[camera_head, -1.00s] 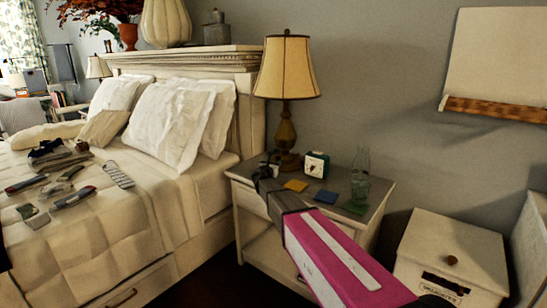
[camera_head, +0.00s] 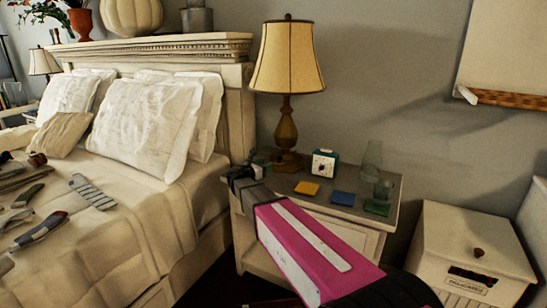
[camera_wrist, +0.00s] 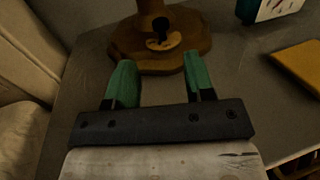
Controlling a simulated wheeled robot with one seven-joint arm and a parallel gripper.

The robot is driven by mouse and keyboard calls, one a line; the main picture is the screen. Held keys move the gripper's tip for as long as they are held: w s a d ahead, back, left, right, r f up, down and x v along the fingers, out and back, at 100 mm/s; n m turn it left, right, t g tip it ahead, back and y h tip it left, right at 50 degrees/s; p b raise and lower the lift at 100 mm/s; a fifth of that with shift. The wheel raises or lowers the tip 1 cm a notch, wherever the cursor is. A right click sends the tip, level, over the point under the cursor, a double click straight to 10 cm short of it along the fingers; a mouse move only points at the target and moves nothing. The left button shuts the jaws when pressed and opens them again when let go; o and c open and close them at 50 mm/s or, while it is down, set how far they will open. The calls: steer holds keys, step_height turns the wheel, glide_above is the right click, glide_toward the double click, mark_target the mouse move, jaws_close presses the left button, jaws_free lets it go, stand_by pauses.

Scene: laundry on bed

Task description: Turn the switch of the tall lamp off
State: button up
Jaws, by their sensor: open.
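The tall lamp (camera_head: 287,70) has a cream shade and a brown turned base, and stands on the nightstand (camera_head: 315,195) beside the bed. Its round wooden foot fills the top of the wrist view (camera_wrist: 185,50), with a small dark and light piece (camera_wrist: 161,38), likely the switch, on its near side. My gripper (camera_head: 248,172) is above the nightstand's left part, just in front of the lamp foot. In the wrist view my gripper (camera_wrist: 160,62) shows two green-tipped fingers apart, with nothing between them. The fingertips look close to the foot; contact cannot be told.
A small clock (camera_head: 323,164), a yellow coaster (camera_head: 307,188), a blue coaster (camera_head: 343,198) and glassware (camera_head: 372,162) stand right of the lamp. The bed (camera_head: 180,200) borders the nightstand on the left.

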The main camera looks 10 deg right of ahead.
mark_target(280, 157)
steer(key=x, duration=1.1)
steer(key=shift+s, duration=0.1)
steer(key=c, duration=0.9)
